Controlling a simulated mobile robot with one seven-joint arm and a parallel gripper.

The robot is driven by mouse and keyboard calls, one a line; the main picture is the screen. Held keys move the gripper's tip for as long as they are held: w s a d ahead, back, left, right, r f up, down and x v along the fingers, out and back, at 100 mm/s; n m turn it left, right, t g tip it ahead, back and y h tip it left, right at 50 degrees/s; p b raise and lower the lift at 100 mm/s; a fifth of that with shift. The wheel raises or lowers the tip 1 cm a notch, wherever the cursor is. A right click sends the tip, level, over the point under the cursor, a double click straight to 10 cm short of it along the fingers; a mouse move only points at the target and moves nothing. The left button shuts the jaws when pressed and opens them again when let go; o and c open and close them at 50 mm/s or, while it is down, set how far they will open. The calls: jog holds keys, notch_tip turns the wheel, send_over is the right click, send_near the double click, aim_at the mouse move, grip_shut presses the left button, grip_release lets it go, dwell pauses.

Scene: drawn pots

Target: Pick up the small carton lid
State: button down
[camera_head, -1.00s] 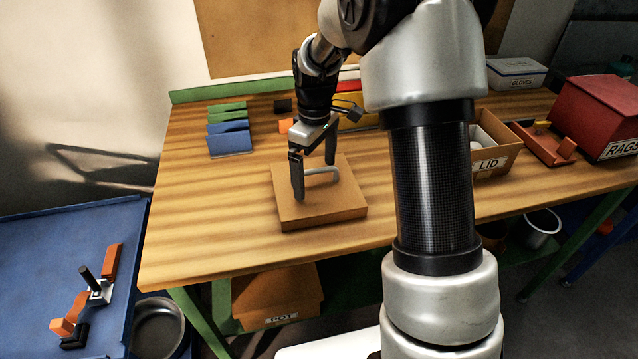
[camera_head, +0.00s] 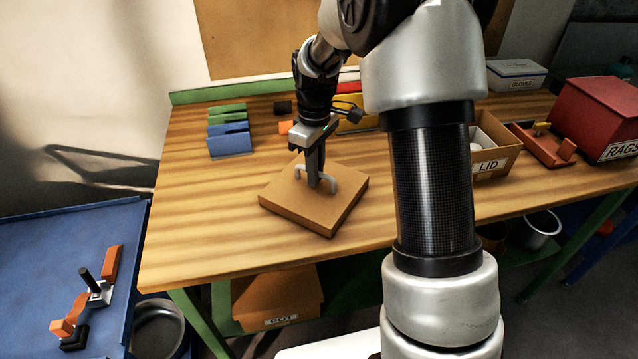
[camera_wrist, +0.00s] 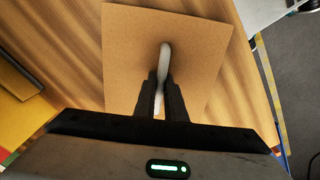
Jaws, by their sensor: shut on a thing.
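The small carton lid (camera_head: 308,205) is a flat brown square with a grey bar handle (camera_head: 331,181) on top. It is on or just above the wooden table; I cannot tell which. My gripper (camera_head: 314,184) points down at the middle of the lid, shut on its handle. In the wrist view the lid (camera_wrist: 205,60) fills the centre, and my gripper (camera_wrist: 163,100) has one finger on each side of the handle (camera_wrist: 165,55). The fingers hide part of the handle.
Blue and green blocks (camera_head: 229,140) stand at the back left of the table. A carton marked LID (camera_head: 492,162) and a red box marked RAGS (camera_head: 600,115) are on the right. A blue surface (camera_head: 50,250) is at the lower left. The wood left of the lid is clear.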

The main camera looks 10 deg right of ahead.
jog(key=shift+r+p, duration=1.55)
jog(key=shift+r, duration=0.5)
